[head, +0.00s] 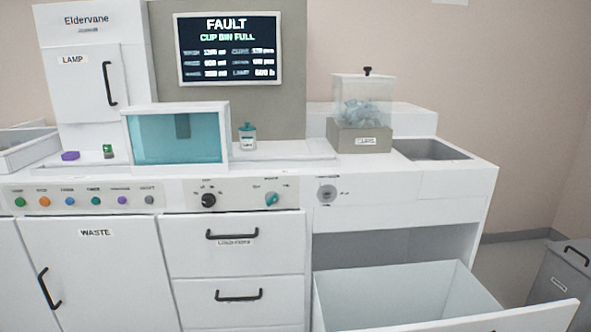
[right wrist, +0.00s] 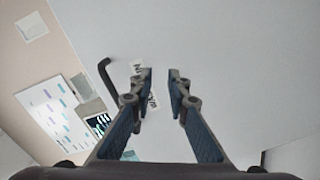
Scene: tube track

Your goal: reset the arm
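My right gripper (right wrist: 161,85) shows in the right wrist view with its two fingers apart and nothing between them. Beyond it is a pale grey surface (right wrist: 215,50) with a dark bar handle (right wrist: 106,78) and a white label partly hidden by the left finger. My left gripper is in neither view, and neither arm shows in the head view. The machine's screen (head: 228,48) reads "FAULT" and "CUP BIN FULL". A round keyed dial (head: 327,195) sits on the right front panel.
A large drawer (head: 400,322) stands pulled out at the lower right, its visible inside empty. A clear bin (head: 362,90) of cups stands on the counter. A teal-windowed box (head: 178,138) is at the centre. A grey bin (head: 562,285) stands on the floor at right.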

